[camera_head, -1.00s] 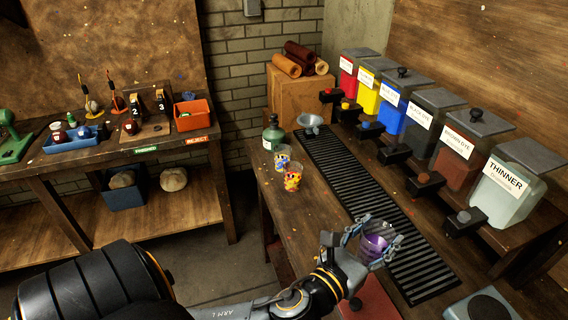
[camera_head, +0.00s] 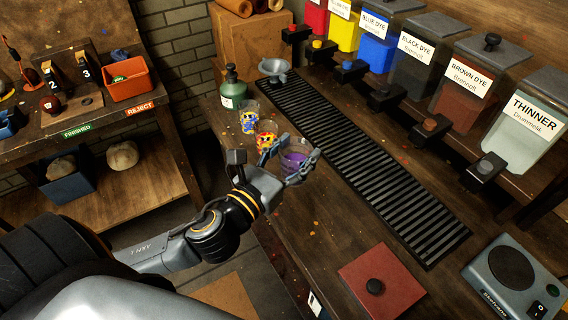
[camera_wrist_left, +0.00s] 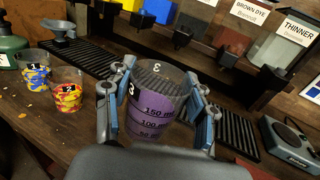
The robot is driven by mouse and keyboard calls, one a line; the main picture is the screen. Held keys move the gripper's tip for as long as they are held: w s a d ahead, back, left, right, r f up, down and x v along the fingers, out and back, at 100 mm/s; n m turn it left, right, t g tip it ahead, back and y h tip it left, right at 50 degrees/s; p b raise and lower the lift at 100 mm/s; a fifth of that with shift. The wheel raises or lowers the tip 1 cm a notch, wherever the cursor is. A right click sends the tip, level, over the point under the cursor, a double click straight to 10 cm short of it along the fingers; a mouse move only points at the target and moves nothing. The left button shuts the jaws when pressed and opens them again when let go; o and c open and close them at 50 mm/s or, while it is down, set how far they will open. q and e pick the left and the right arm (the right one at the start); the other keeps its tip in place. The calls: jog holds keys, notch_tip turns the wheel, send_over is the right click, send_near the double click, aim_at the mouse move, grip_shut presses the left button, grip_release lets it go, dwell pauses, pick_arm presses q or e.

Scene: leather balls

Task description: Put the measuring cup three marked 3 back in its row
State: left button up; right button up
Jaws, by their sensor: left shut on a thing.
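Measuring cup one (camera_head: 249,117) and measuring cup two (camera_head: 265,139), with yellow, red and blue patterns, stand in a line on the bench's left side. Cup three is on the near side of cup two. I cannot tell whether its base touches the bench. My right gripper is not in view.
A green bottle (camera_head: 232,92) and a grey funnel (camera_head: 274,70) stand beyond the cups. A black slatted drain grate (camera_head: 352,150) runs along the bench. Dye dispensers line the right side.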

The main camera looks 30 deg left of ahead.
pick_arm(q)
jog(key=w+a+f, duration=0.2)
jog(key=f, duration=0.1)
jog(key=w+a+f+b, duration=0.1)
jog(key=w+a+f, duration=0.1)
jog(key=f, duration=0.1)
jog(key=w+a+f, duration=0.2)
jog(key=w+f, duration=0.1)
jog(key=f, duration=0.1)
jog(key=shift+w+f, duration=0.1)
jog(key=shift+d+f, duration=0.1)
jog(key=shift+f, duration=0.15)
jog(key=shift+f+b, duration=0.1)
jog(key=shift+b, duration=0.2)
jog(key=o, duration=0.9)
jog(key=shift+f, duration=0.15)
jog(key=o, duration=0.5)
jog(key=shift+c, duration=0.2)
